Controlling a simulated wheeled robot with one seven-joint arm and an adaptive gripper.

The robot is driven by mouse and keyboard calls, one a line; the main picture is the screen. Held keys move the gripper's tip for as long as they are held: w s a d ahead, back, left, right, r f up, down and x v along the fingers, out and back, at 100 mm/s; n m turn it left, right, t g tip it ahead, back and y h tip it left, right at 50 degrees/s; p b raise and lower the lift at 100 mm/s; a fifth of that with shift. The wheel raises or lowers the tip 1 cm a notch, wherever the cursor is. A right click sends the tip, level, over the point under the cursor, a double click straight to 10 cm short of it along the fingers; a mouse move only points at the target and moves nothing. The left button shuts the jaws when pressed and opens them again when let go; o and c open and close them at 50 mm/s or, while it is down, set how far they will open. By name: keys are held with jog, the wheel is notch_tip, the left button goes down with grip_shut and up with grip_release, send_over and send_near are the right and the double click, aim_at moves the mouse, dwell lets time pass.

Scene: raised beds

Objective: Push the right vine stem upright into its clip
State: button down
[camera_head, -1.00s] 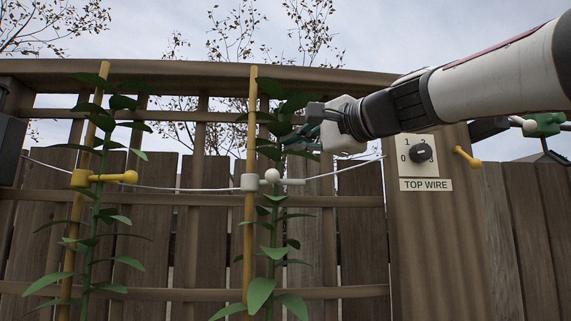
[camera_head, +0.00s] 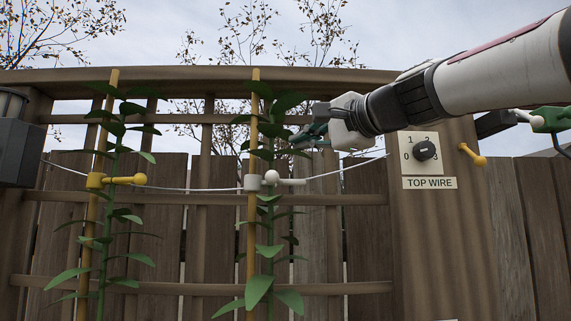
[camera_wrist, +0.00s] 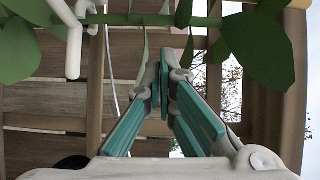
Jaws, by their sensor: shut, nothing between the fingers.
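The right vine (camera_head: 270,238) stands close beside the right yellow stake, its green stem nearly upright. A white clip (camera_head: 251,182) sits on that stake, with a white ball and arm (camera_head: 290,181) on its right. The stem runs at the ball; leaves and the small scale hide whether the clip holds it. My gripper (camera_head: 300,138) is shut and empty, just right of the vine's upper leaves, above the clip arm. In the wrist view the stem (camera_wrist: 130,19) crosses the top beyond my fingertips (camera_wrist: 165,68), with the white clip arm (camera_wrist: 75,40) at left. Contact is unclear.
The left vine (camera_head: 103,230) stands by its own stake with a yellow clip (camera_head: 96,181). A white wire (camera_head: 205,190) runs across the wooden trellis. A dial (camera_head: 424,149) above a "TOP WIRE" label and a yellow peg (camera_head: 470,154) are on the right post.

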jog(key=b+v, duration=0.2)
jog(key=v, duration=0.8)
jog(key=s+d+f+n+g+h, duration=0.1)
jog(key=s+f+n+g+h, duration=0.1)
jog(key=f, duration=1)
jog(key=s+d+f+n+g+h, duration=0.1)
jog(key=s+f+n+g+h, duration=0.15)
jog(key=f, duration=0.95)
jog(key=s+d+f+n+g+h, duration=0.1)
jog(key=s+d+f+n, duration=0.1)
jog(key=f, duration=0.6)
jog(key=s+d+f+n+g+h, duration=0.1)
jog(key=s+f+n+g+h, duration=0.1)
jog(key=s+f, duration=0.3)
jog(key=s+d+f+n+g+h, duration=0.1)
jog(key=s+f, duration=0.3)
jog(key=f, duration=0.6)
jog(key=shift+s+d+f+n+g+h, duration=0.25)
jog(key=shift+d+f+n+g+h, duration=0.1)
jog(key=shift+d+n+h, duration=0.45)
jog(key=shift+r, duration=0.1)
